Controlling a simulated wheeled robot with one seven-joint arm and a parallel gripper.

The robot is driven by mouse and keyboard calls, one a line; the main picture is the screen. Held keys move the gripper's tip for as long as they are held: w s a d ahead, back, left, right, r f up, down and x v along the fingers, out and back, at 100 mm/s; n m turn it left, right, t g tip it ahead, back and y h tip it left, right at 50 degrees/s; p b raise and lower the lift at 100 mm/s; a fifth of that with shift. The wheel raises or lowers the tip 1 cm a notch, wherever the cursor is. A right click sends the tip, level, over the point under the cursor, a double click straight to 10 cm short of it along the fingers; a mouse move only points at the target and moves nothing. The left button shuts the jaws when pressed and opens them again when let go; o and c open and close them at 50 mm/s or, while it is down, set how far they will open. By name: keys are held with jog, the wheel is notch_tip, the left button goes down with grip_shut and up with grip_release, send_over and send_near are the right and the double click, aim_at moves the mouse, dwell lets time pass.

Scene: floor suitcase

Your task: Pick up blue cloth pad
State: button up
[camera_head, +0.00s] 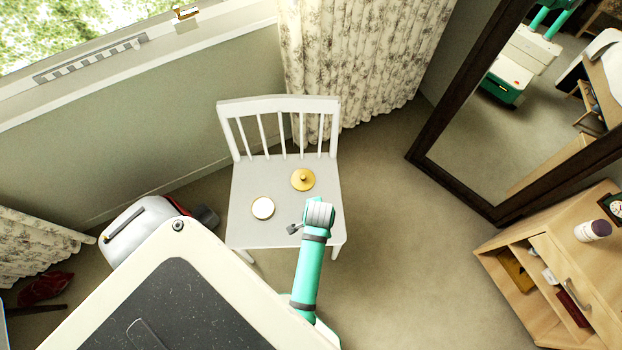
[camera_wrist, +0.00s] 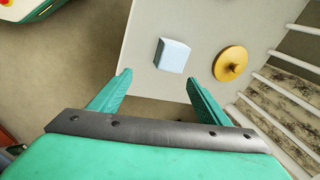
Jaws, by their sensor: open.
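The blue cloth pad (camera_wrist: 173,56) is a small, pale blue, roughly square block lying on the white chair seat in the wrist view. My gripper (camera_wrist: 157,77) is open and empty, its two teal fingers spread just below the pad in that view and apart from it. I cannot make out the pad in the head view, where my arm covers part of the seat. The white chair (camera_head: 240,175) stands upright with its slatted back toward the curtain. My gripper's fingers cannot be made out clearly in the head view.
A yellow disc with a knob (camera_head: 303,179) lies on the seat close to the pad; it also shows in the wrist view (camera_wrist: 230,64). A round white, gold-rimmed item (camera_head: 262,207) lies nearby. A mirror (camera_head: 455,160) and a wooden cabinet (camera_head: 545,245) stand right, beyond open floor.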

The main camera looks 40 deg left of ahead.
jog(key=w+a+r+m+g+h, duration=0.1)
jog(key=a+r+g, duration=0.1)
jog(key=a, duration=0.2)
notch_tip(320, 180, down, 10)
jog(key=shift+a+f, duration=0.1)
jog(key=shift+a, duration=0.05)
jog(key=c, duration=1.1)
